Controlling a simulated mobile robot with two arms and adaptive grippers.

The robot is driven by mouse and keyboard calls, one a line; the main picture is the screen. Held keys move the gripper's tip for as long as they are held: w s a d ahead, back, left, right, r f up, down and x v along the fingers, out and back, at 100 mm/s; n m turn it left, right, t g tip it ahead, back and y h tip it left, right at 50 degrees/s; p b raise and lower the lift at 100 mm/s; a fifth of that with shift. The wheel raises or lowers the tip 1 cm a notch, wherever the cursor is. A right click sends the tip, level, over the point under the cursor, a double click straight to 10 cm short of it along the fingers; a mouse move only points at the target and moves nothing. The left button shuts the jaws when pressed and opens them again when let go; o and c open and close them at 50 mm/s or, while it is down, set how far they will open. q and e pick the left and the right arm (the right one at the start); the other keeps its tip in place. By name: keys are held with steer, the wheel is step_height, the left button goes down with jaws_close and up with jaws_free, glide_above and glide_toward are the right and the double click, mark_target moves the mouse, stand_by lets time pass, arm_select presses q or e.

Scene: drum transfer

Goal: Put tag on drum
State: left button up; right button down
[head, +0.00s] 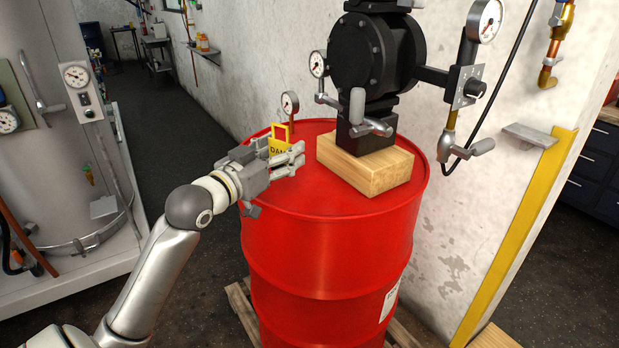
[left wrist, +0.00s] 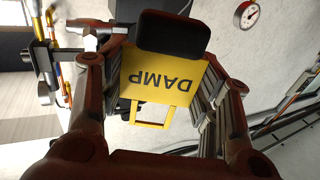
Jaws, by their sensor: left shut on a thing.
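The yellow tag (head: 280,143) with a square loop handle is held in my left gripper (head: 293,158), above the left rear part of the drum's top. In the left wrist view the tag (left wrist: 158,82) sits between the fingers, its word DAMP upside down. The red drum (head: 325,240) stands upright. I cannot tell whether the tag touches the drum's top. My right gripper is out of view.
A wooden block (head: 365,170) on the drum bears a black pump (head: 375,60) with gauges, just right of my left gripper. A small gauge (head: 290,104) stands behind the tag. A white wall (head: 470,220) is close on the right. A grey tank (head: 70,150) stands at left.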

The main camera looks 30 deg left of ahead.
arm_select(q)
steer(key=w+f, duration=0.4)
steer(key=w, duration=0.1)
steer(key=w+f+p, duration=0.1)
steer(key=w+f, duration=0.2)
steer(key=shift+d, duration=0.4)
steer(key=shift+w+f+p, duration=0.2)
steer(key=shift+f+p, duration=0.1)
steer(key=shift+f, duration=1.5)
steer(key=o, duration=1)
steer(key=shift+f, duration=0.1)
steer(key=shift+s, duration=0.45)
steer(key=s+b, duration=0.2)
steer(key=s, duration=0.9)
